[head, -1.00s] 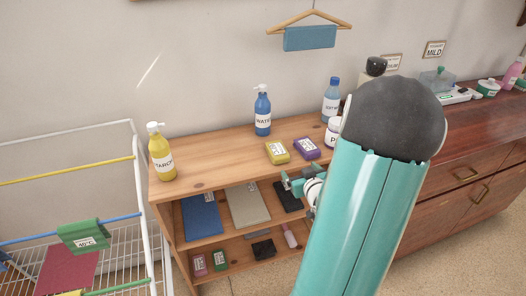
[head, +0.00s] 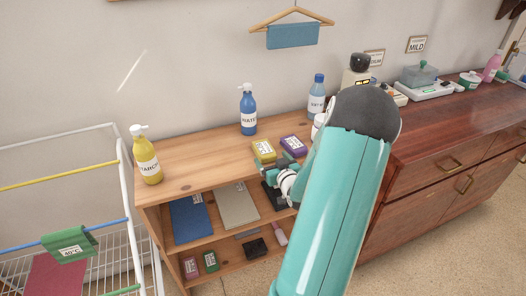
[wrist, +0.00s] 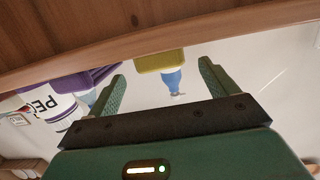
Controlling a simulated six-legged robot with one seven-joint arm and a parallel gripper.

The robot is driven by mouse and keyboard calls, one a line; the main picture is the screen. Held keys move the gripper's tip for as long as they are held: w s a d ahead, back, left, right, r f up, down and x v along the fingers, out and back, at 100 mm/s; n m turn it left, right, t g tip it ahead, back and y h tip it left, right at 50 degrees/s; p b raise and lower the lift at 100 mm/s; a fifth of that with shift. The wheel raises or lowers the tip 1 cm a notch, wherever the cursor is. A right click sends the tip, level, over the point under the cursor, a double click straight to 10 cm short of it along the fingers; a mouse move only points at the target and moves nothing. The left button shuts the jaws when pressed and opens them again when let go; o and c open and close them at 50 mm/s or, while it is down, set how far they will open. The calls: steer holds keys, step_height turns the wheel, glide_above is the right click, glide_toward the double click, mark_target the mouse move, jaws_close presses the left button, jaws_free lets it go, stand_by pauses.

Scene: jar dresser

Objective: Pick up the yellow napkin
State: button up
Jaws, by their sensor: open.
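The yellow napkin (head: 264,151) is a folded block with a white label, lying on the top of the wooden shelf near its front edge. It also shows in the wrist view as a yellow patch (wrist: 160,62) between and beyond the fingertips. My gripper (head: 272,168) is open and empty, just in front of the shelf edge and close to the napkin. Its two green fingers are spread in the wrist view (wrist: 162,75). The fingers do not appear to touch the napkin. My arm covers part of the shelf's right side.
A purple folded block (head: 294,146) lies right beside the napkin. A blue bottle (head: 248,112) stands behind it and a yellow bottle (head: 147,158) at the left end. The shelf's front edge (wrist: 200,35) crosses the wrist view. A drying rack (head: 127,190) stands left.

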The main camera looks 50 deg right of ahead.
mark_target(266, 150)
steer(key=shift+x, duration=3.15)
steer(key=shift+r, duration=0.1)
steer(key=c, duration=1.1)
